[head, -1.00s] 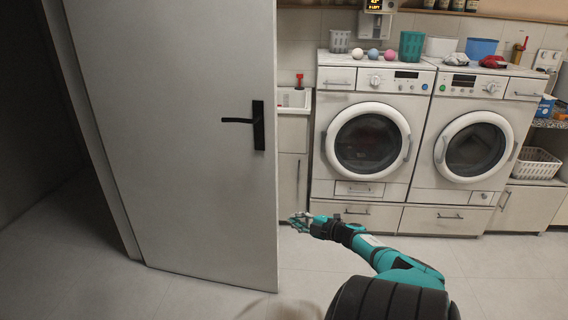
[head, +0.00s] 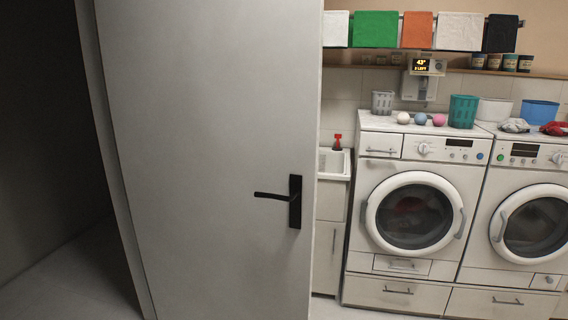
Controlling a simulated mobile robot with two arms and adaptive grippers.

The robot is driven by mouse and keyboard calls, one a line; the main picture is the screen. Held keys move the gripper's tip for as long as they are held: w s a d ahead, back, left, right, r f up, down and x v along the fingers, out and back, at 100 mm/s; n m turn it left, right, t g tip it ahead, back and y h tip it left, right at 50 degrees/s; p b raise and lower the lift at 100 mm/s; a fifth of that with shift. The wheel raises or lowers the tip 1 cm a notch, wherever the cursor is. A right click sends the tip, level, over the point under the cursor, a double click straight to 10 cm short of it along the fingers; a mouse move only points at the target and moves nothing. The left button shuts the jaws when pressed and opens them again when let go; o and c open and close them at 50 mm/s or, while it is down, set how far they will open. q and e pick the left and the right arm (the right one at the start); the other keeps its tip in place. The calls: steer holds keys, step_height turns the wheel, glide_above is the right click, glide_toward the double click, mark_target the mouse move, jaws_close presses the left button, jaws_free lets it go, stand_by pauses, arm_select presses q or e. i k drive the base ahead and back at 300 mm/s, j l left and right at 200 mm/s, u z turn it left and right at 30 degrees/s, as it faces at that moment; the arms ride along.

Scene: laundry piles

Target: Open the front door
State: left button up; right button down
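The front door (head: 205,120) is a plain light grey panel in the left half of the head view. It stands ajar, with a dark opening (head: 45,150) to its left beside the frame. Its black lever handle (head: 274,195) sits on a black plate near the door's right edge. Neither of my grippers shows in the head view now, and nothing is seen touching the door or handle.
Two white washing machines (head: 366,220) (head: 484,235) stand to the right of the door. A small sink (head: 333,163) is between them and the door edge. A little floor (head: 350,313) shows at the bottom.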

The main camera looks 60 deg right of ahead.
mark_target(214, 104)
steer(key=i+l+u, duration=0.2)
steer(key=l, duration=1.05)
steer(key=l+u, duration=0.2)
steer(key=l, duration=1.1)
